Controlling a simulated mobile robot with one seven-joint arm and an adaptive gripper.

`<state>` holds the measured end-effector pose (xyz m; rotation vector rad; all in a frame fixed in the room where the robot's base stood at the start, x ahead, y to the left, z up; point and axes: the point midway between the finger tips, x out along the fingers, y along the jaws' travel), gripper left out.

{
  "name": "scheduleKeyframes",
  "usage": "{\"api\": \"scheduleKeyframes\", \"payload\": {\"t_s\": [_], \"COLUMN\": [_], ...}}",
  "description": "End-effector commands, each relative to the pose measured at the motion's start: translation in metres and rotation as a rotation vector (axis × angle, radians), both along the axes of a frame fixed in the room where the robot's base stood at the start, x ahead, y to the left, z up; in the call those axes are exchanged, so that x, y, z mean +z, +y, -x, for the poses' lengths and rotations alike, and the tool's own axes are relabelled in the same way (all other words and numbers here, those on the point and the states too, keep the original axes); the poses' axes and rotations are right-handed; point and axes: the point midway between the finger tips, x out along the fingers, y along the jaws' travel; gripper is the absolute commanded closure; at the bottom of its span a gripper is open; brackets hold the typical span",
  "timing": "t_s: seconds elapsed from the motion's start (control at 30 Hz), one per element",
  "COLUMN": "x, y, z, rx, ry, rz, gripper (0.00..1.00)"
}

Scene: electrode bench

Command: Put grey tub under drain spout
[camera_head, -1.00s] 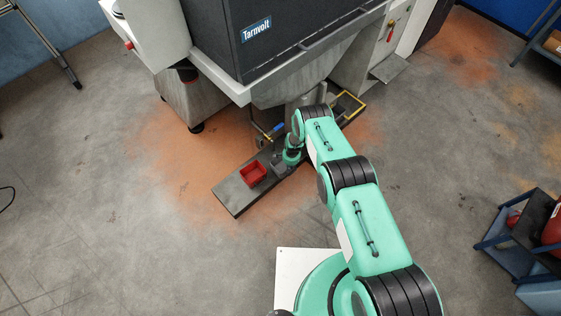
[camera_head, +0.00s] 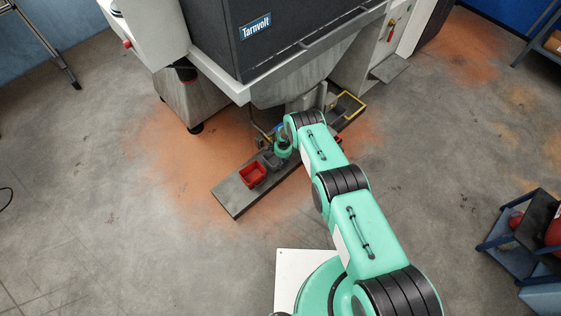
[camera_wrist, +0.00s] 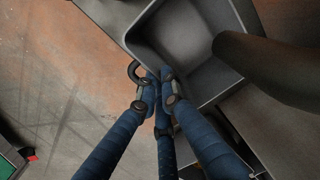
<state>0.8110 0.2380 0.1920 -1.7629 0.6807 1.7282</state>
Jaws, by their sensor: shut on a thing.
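The grey tub (camera_wrist: 187,40) fills the upper middle of the wrist view, its open inside facing the camera. My gripper (camera_wrist: 157,82), with blue fingers, is shut at the tub's near left corner, on its rim. A dark ring shows beside the fingertips; I cannot tell what it belongs to. A dark round pipe (camera_wrist: 265,65), which looks like the drain spout, crosses in front of the tub's right part. Its height above the tub cannot be told. In the head view the grey tub (camera_head: 271,160) shows small beside my wrist, and my arm hides the spout area.
A red tub (camera_head: 253,174) stands on the dark low platform (camera_head: 232,197), close to the grey tub. The Tarnvolt machine (camera_head: 292,40) overhangs the back. A yellow-edged frame (camera_head: 350,106) lies at the platform's far end. The floor at the left front is clear.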

Motion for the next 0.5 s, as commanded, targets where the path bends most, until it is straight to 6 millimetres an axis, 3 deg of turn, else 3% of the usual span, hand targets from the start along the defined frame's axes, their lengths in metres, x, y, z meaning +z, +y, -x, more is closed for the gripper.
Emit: {"api": "scheduleKeyframes", "payload": {"t_s": [0.1,0.5], "x": [-0.004,-0.014], "y": [0.011,0.01], "z": [-0.011,-0.01], "rx": [0.0,0.0], "ry": [-0.001,-0.001], "rz": [0.0,0.0], "gripper": [1.0,1.0]}}
